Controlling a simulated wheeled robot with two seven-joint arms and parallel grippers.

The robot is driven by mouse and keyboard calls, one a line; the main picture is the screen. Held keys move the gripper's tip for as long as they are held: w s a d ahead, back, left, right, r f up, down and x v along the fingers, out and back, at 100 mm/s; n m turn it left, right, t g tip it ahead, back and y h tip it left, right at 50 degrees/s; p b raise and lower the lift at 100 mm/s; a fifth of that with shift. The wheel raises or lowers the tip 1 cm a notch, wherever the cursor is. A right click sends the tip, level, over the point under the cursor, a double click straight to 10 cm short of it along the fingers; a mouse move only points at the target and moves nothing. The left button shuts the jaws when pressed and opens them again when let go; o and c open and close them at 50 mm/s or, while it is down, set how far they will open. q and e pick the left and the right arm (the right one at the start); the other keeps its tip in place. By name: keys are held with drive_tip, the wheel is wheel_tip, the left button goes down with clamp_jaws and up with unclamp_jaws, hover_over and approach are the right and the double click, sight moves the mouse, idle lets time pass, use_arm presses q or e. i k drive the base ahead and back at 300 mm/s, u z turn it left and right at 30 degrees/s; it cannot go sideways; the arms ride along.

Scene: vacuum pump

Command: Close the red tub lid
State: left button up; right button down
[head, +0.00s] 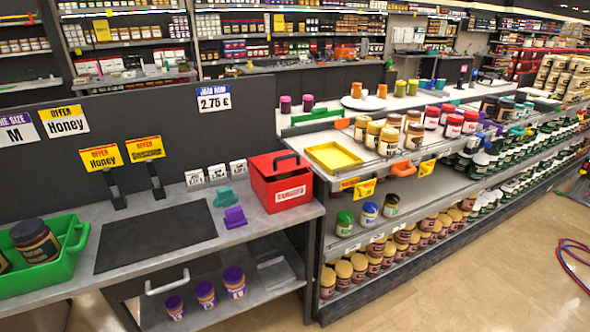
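A red tub (281,184) with a white label on its front stands at the right end of the grey counter (165,248) in the head view. A dark handle (286,158) shows at its top, with red surface around it. From this angle I cannot tell for sure how far the lid is open or shut. Neither of my grippers is in view, and nothing touches the tub.
A green crate (68,265) with dark-lidded jars stands at the counter's left. A dark mat (155,237) lies mid-counter, with purple (235,217) and teal (223,197) pieces beside the tub. Stocked shelves (420,190) run right.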

sight(284, 161)
drive_tip(key=u, duration=0.15)
drive_tip(key=k, duration=0.2)
drive_tip(key=z, duration=0.9)
drive_tip(key=i, duration=0.7)
drive_tip(key=u, duration=0.5)
drive_tip(key=i, duration=0.8)
drive_tip(key=u, duration=0.85)
